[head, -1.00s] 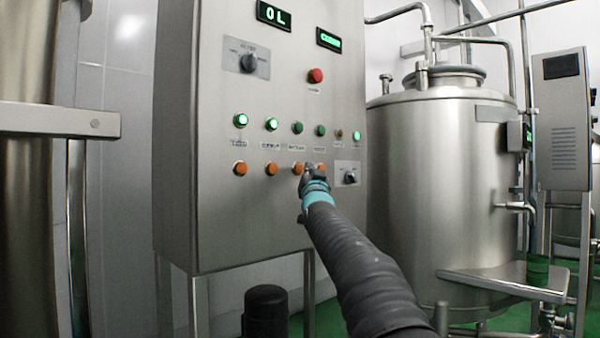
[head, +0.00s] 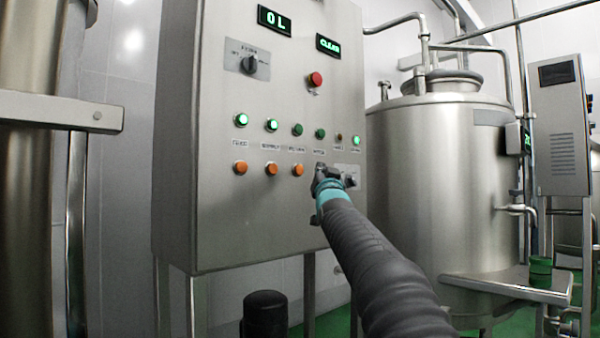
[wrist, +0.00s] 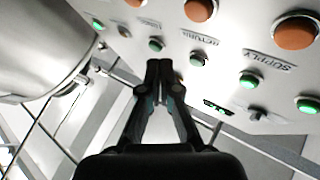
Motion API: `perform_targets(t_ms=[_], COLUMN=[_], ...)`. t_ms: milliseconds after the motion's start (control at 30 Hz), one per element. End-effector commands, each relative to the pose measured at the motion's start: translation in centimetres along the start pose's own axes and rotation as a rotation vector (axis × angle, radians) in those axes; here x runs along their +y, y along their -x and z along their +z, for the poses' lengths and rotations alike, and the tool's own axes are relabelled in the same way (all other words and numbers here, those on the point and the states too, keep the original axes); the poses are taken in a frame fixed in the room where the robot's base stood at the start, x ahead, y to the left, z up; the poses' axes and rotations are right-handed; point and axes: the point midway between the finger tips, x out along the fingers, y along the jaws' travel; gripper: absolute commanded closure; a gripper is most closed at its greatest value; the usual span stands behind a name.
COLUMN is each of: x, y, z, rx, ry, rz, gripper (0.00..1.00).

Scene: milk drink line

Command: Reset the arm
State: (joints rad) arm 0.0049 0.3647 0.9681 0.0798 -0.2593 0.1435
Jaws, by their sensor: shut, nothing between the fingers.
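My gripper (head: 321,172) is at the front of the steel control panel (head: 215,220), at the right end of the row of orange buttons. In the wrist view my gripper (wrist: 158,68) has its fingers together with nothing between them. Three orange buttons (head: 271,169) show to its left in the head view; my gripper covers the spot to their right. A dark selector knob (head: 351,182) is just right of the fingertips, partly hidden. I cannot tell whether the fingertips touch the panel.
Green lamps (head: 297,130) sit above the buttons, with a red button (head: 315,79) and displays (head: 274,20) higher up. A large steel tank (head: 440,190) stands right of the panel. A steel beam (head: 60,112) is at left.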

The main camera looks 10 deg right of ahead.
Motion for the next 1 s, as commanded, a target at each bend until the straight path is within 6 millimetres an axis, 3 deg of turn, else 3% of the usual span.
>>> perform_targets(t_ms=[367,467,567,667,800,900,1000], x=[0.0,0.1,0.7,1.9,3.4,4.2,4.7], y=[0.0,0.0,0.4,1.7,6.4,11.7,17.9], z=[0.1,0.9,4.3,10.0,17.5,21.1,23.1], rx=[-0.001,-0.038,-0.152,-0.306,-0.564,-0.758,-0.936], ry=[0.003,0.011,0.031,0.049,0.079,0.098,0.117], rz=[0.000,0.005,0.021,0.043,0.077,0.098,0.115], gripper=[1.00,1.00,1.00,1.00,1.00,1.00,1.00])
